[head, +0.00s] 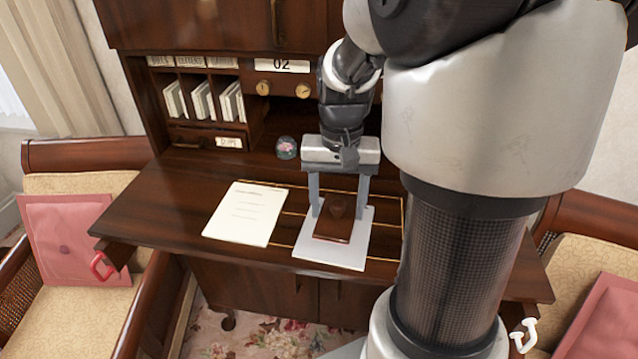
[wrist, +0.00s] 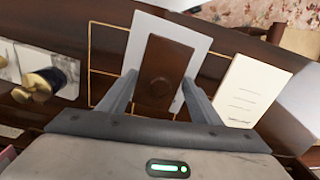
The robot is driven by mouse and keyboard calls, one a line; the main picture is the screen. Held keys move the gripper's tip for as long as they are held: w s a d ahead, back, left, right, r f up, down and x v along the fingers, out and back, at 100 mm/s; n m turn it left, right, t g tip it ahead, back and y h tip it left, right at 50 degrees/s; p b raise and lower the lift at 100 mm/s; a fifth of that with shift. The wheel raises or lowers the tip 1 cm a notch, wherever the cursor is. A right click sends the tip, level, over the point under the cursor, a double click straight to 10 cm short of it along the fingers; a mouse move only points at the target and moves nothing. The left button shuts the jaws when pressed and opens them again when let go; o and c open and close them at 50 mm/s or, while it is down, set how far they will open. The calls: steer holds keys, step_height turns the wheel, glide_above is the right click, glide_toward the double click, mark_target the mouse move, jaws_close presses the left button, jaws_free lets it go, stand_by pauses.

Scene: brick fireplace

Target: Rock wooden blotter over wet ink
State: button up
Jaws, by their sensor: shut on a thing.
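The wooden blotter (head: 333,228) is a dark brown block with a round knob on top. It lies over a white sheet (head: 352,259) on the desk. My gripper (head: 339,207) points down over the blotter, with its fingers on either side and shut on it. In the wrist view the blotter (wrist: 162,62) shows between the two fingers (wrist: 158,92), with the white sheet (wrist: 194,38) under it. Any ink beneath the blotter is hidden. A cream page with lines of writing (head: 245,213) lies to the left, apart from the blotter.
A small glass paperweight (head: 286,147) stands at the back of the desk (head: 165,205). Pigeonholes with envelopes (head: 203,103) rise behind it. Chairs with pink cushions (head: 68,238) stand at both sides. The desk's left part is clear.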

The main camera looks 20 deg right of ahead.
steer(key=shift+f+b, duration=0.35)
steer(key=shift+f, duration=0.4)
stand_by(0.8)
steer(key=shift+s+a+t+h+b, duration=0.4)
steer(key=shift+s+t+h+b, duration=0.4)
steer(key=shift+b, duration=0.8)
steer(key=shift+w+a+r+t+b, duration=0.1)
steer(key=shift+t+b, duration=0.2)
steer(key=shift+b, duration=0.05)
steer(key=c, duration=0.7)
steer(key=shift+w+r+p, duration=0.1)
steer(key=shift+w+p, duration=0.1)
steer(key=shift+p, duration=0.35)
steer(key=shift+w+p, duration=0.1)
steer(key=shift+p, duration=0.2)
steer(key=shift+w+d+g+y+p, duration=0.35)
steer(key=shift+d+g+y+p, duration=0.25)
steer(key=shift+g+p, duration=0.75)
steer(key=shift+w+d+g+y+p, duration=0.15)
steer(key=shift+w+g+y+p, duration=0.25)
steer(key=shift+p, duration=1.05)
steer(key=shift+w+d+g+y+p, duration=0.15)
steer(key=shift+g+y+p, duration=0.45)
steer(key=shift+p, duration=0.85)
steer(key=shift+f+t, duration=0.2)
steer(key=shift+t, duration=0.05)
steer(key=shift+s+a+b, duration=0.1)
steer(key=shift+s+b, duration=0.05)
steer(key=shift+b, duration=0.3)
